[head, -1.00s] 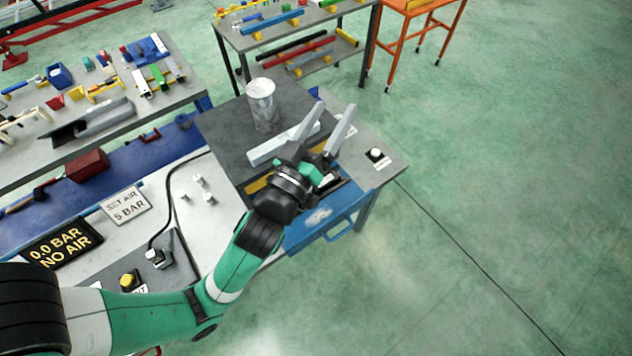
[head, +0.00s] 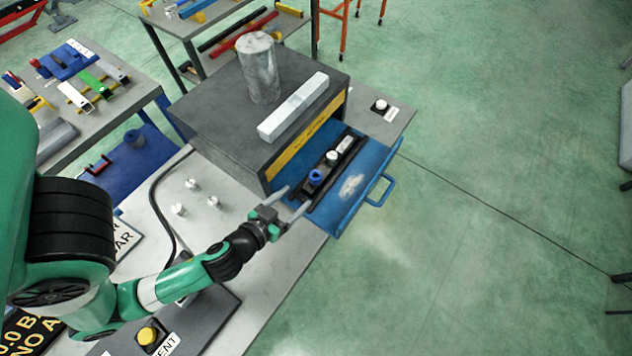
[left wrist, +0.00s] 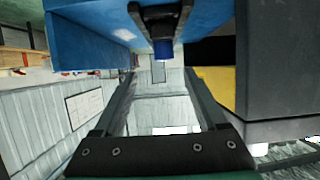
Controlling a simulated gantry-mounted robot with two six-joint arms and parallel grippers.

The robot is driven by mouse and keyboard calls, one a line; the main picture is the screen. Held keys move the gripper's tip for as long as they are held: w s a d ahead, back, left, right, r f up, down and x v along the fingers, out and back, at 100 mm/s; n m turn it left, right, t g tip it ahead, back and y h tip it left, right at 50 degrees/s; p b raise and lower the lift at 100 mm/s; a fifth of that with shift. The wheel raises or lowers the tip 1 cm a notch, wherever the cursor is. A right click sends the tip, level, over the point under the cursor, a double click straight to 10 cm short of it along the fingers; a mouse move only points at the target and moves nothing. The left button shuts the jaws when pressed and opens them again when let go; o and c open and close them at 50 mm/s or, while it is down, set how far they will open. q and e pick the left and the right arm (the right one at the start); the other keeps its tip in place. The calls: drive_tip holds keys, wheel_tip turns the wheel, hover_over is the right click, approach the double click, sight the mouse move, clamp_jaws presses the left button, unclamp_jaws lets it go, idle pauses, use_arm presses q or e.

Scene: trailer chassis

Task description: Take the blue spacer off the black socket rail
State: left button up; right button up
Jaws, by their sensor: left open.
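The rail lies in the blue drawer (head: 372,168) that stands out from the dark box. My left gripper (head: 290,200) is open and empty, just short of the rail's near end and the spacer. In the left wrist view the blue spacer (left wrist: 163,50) shows between and beyond the open fingers, at the end of the black rail (left wrist: 158,20). The fingers look apart from it. My right gripper is not in view.
A dark box (head: 225,125) with a yellow front strip stands over the drawer. A grey cylinder (head: 260,70) and a pale bar (head: 293,107) rest on top. The drawer has a blue handle (head: 384,190).

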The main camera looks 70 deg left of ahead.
sight(315, 176)
use_arm(q)
drive_tip(key=p+x, duration=0.1)
drive_tip(key=x, duration=0.5)
drive_tip(key=shift+w+a, duration=0.2)
drive_tip(key=shift+a, duration=0.1)
drive_tip(key=x, duration=0.2)
drive_tip(key=p+x, duration=0.1)
drive_tip(key=x, duration=0.2)
drive_tip(key=shift+s+a+r, duration=0.1)
drive_tip(key=shift+a+r, duration=0.1)
drive_tip(key=shift+a, duration=0.15)
clamp_jaws()
